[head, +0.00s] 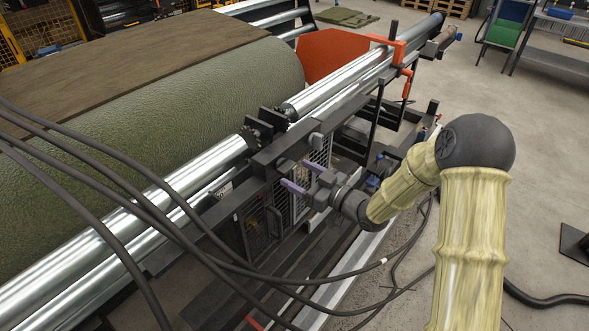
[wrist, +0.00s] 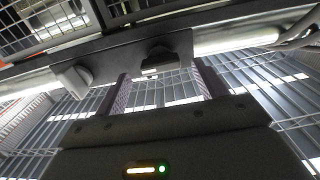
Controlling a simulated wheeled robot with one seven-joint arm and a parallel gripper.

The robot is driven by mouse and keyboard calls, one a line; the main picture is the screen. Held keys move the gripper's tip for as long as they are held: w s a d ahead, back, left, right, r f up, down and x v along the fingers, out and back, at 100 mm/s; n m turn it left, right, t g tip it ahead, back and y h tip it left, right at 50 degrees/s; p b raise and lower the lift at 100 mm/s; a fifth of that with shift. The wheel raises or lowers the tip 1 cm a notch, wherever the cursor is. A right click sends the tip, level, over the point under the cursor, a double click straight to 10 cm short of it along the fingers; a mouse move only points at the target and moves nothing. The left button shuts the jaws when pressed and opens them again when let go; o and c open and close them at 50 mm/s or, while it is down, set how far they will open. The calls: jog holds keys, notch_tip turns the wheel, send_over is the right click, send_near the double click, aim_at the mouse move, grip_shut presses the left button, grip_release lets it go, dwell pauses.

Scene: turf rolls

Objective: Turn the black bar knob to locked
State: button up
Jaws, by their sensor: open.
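In the wrist view, a black bar knob (wrist: 159,61) sticks out from the dark rail (wrist: 120,62). My gripper (wrist: 162,80) is open, with one finger on each side of the knob's place in the picture. The knob shows just beyond the fingertips, and I see no contact. A light grey knob (wrist: 73,80) is on the same rail, to the left and outside the fingers. In the head view my gripper (head: 298,178) has its two purple fingers apart, pointing at the machine's side rail. I cannot make out the black knob there.
A green turf roll (head: 190,100) lies on shiny metal rollers (head: 205,168). Black cables (head: 150,205) hang across the front left. Mesh guards (head: 262,222) are below the rail. An orange bracket (head: 395,45) stands at the far end. Open floor (head: 540,130) is at the right.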

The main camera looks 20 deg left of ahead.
aim_at(285, 167)
jog(key=shift+x, duration=1.15)
jog(key=shift+c, duration=0.2)
jog(key=c, duration=0.9)
jog(key=shift+c, duration=0.2)
